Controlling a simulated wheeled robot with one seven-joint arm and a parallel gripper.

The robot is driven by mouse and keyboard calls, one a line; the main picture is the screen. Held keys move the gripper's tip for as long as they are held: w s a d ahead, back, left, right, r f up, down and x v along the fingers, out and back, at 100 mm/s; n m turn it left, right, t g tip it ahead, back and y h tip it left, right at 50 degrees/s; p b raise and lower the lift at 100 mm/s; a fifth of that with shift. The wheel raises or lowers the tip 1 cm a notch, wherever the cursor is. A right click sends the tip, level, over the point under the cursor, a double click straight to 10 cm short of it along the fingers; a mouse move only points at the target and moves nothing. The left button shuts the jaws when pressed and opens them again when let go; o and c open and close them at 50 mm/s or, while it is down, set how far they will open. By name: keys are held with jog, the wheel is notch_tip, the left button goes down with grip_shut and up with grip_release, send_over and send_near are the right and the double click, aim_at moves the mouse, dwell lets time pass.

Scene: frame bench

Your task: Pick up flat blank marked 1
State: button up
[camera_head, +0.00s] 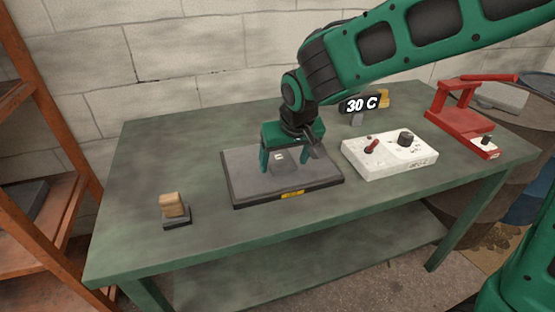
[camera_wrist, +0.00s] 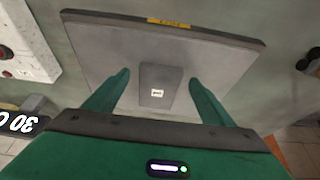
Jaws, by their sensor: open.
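The flat blank (camera_head: 284,166) is a small dark grey plate with a white label, lying on a larger grey tray (camera_head: 315,174) with a dark rim and a yellow tag. In the wrist view the flat blank (camera_wrist: 159,84) lies between my fingers, and its label is too small to read. My gripper (camera_head: 284,168) is over the tray with its fingers pointing down. In the wrist view my gripper (camera_wrist: 158,85) is open, with a finger on each side of the blank and a gap to each. I cannot tell how high the fingertips are above the tray.
A white control box (camera_head: 390,155) with a red lever and a black knob stands right of the tray. A red press-like frame (camera_head: 462,112) stands farther right. A wooden block on a dark base (camera_head: 173,207) is at the left. A "30 C" display (camera_head: 361,104) is behind. The table's left part is mostly clear.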

jog(key=shift+w+f, duration=0.1)
jog(key=shift+f, duration=0.2)
jog(key=shift+c, duration=0.4)
jog(key=c, duration=1.7)
jog(key=shift+r, duration=0.1)
jog(key=shift+r, duration=0.1)
